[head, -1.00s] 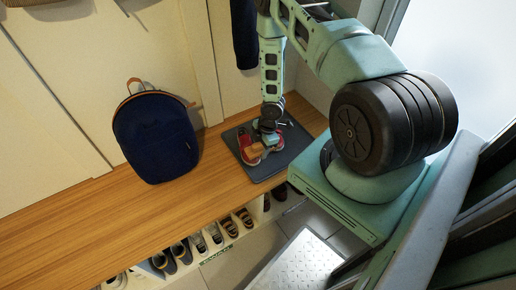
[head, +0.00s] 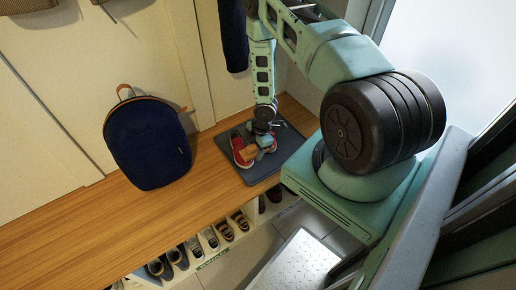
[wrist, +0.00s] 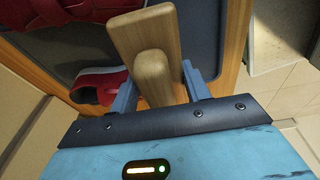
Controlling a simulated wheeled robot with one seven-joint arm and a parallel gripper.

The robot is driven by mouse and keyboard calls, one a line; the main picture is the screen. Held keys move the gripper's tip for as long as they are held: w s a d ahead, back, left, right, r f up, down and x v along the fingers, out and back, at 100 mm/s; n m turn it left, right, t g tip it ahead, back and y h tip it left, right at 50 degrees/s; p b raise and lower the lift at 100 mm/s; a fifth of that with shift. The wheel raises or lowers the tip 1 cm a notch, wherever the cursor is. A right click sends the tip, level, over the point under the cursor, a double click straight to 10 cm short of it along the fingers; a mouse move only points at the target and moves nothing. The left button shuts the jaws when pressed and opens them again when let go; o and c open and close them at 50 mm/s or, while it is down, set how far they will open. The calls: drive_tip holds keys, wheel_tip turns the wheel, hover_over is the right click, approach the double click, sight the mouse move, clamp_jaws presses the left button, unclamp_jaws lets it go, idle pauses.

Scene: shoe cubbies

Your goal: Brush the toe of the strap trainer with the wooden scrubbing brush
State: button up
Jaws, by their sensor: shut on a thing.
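My gripper (wrist: 158,94) is shut on the wooden scrubbing brush (wrist: 150,35), with one blue finger on each side of its handle. In the head view my gripper (head: 263,145) holds the brush (head: 249,154) low over the dark mat, close by the red trainer (head: 238,143). The red trainer with its white sole also shows in the wrist view (wrist: 103,82), left of the brush. More red shows at the top of that view and right of my gripper in the head view; I cannot tell whether it is a second shoe. Contact between brush and toe cannot be made out.
The dark mat (head: 262,175) lies on the wooden bench (head: 100,235). A navy backpack (head: 147,145) stands on the bench to the left, against the wall. Several shoes sit in cubbies below the front edge. The bench between backpack and mat is clear.

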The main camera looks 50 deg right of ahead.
sight(248, 152)
drive_tip(key=shift+w+a, duration=0.3)
drive_tip(key=shift+a, duration=0.45)
drive_tip(key=shift+w+a, duration=0.25)
drive_tip(key=shift+a, duration=0.5)
drive_tip(key=shift+s+d+r, duration=0.1)
drive_tip(key=shift+s+d, duration=0.15)
drive_tip(key=shift+d, duration=0.4)
drive_tip(key=shift+s+d+r, duration=0.1)
drive_tip(key=shift+s+d, duration=0.1)
drive_tip(key=shift+d, duration=0.4)
drive_tip(key=shift+p, duration=0.35)
drive_tip(key=r+p, duration=0.4)
drive_tip(key=r, duration=0.1)
drive_tip(key=r+p, duration=0.2)
drive_tip(key=r, duration=0.1)
drive_tip(key=shift+s, duration=0.25)
drive_tip(key=shift+f, duration=0.1)
